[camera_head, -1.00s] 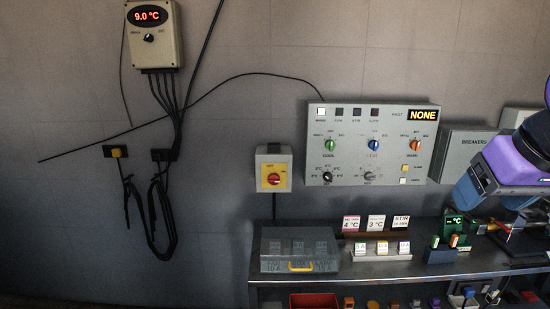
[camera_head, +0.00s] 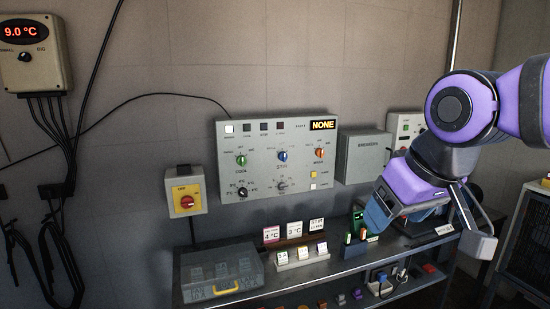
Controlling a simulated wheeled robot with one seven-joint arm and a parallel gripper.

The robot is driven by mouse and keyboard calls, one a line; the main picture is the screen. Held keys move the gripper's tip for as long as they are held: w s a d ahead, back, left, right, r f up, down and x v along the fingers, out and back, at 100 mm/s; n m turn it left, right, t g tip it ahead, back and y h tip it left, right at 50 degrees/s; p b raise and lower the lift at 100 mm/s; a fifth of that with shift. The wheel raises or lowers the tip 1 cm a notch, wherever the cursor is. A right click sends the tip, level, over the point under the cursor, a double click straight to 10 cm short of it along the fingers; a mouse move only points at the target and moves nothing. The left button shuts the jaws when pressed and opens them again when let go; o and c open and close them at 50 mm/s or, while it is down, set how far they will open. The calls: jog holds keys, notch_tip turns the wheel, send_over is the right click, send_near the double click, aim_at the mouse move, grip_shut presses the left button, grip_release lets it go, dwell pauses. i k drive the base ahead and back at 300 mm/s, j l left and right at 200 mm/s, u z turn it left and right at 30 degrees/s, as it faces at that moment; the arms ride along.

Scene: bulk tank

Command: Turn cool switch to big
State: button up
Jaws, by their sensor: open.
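The grey control panel (camera_head: 278,195) hangs on the wall in the middle of the head view. Its green COOL knob (camera_head: 241,160) is at the upper left of the panel, with small position labels around it. The knob looks roughly upright, but its exact setting is too small to read. A blue STIR knob (camera_head: 282,156) and an orange knob (camera_head: 319,153) sit to its right.
A yellow box with a red rotary switch (camera_head: 188,202) is left of the panel. A grey breakers box (camera_head: 363,157) is right of it, near my arm. A metal shelf (camera_head: 300,271) below holds a lidded case (camera_head: 218,273) and small label blocks. A temperature box (camera_head: 33,77) reads 9.0 °C.

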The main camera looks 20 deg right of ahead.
aim_at(242, 160)
jog(key=z, duration=0.45)
jog(key=j+z, duration=0.15)
jog(key=z, duration=0.3)
jog(key=i+z, duration=0.1)
jog(key=z, duration=0.4)
jog(key=j+z, duration=0.15)
jog(key=z, duration=0.75)
jog(key=j+z, duration=0.15)
jog(key=z, duration=0.75)
jog(key=k+z, duration=0.1)
jog(key=z, duration=0.35)
jog(key=k+j, duration=0.15)
jog(key=k+u, duration=0.1)
jog(key=u, duration=0.25)
jog(key=k+u, duration=0.15)
jog(key=u, duration=0.15)
jog(key=k+j+u, duration=0.1)
jog(key=u, duration=0.65)
jog(key=k+j+u, duration=0.1)
jog(key=u, duration=0.35)
jog(key=j+u, duration=0.1)
jog(key=u, duration=0.75)
jog(key=j+u, duration=0.2)
jog(key=u, duration=0.2)
jog(key=j+u, duration=0.1)
jog(key=u, duration=0.35)
jog(key=k+j, duration=0.05)
